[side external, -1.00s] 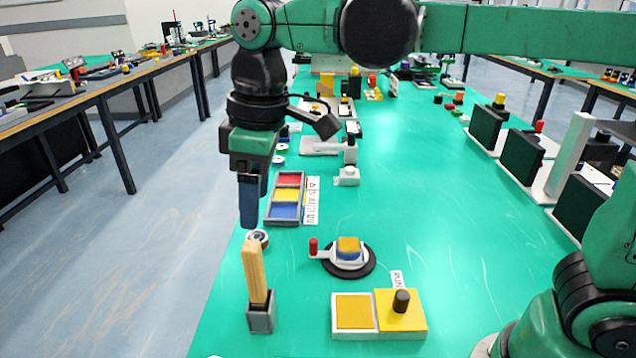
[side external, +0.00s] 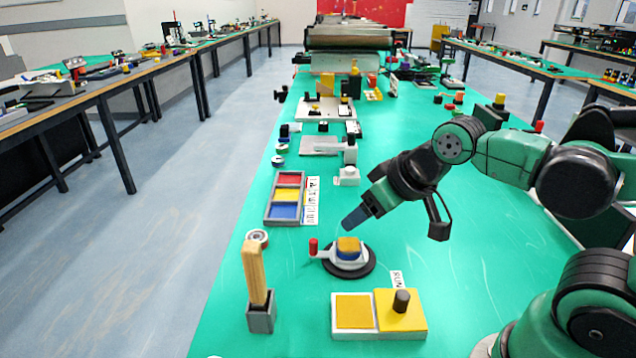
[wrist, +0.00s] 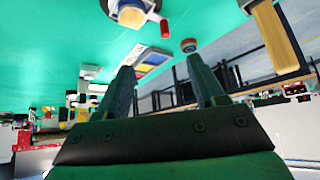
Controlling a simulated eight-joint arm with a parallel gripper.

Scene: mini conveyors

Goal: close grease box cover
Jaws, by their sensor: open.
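What looks like the grease box (side external: 336,331) is a low white box at the front of the green table in the side external view, with a yellow square face. Against its right side lies a flat yellow cover (side external: 412,321) with an upright black knob (side external: 401,300). The box and cover are not visible in the wrist view. My gripper (side external: 350,221) points down and left, above and behind the round turntable. It is open and empty, and its two fingers also show in the wrist view (wrist: 163,85).
A turntable (side external: 366,268) with a red-tipped crank (side external: 313,247) stands behind the box. A wooden stick (side external: 254,272) rises from a grey block to the left. A tray of coloured squares (side external: 268,218) lies farther back. The green table right of the turntable is clear.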

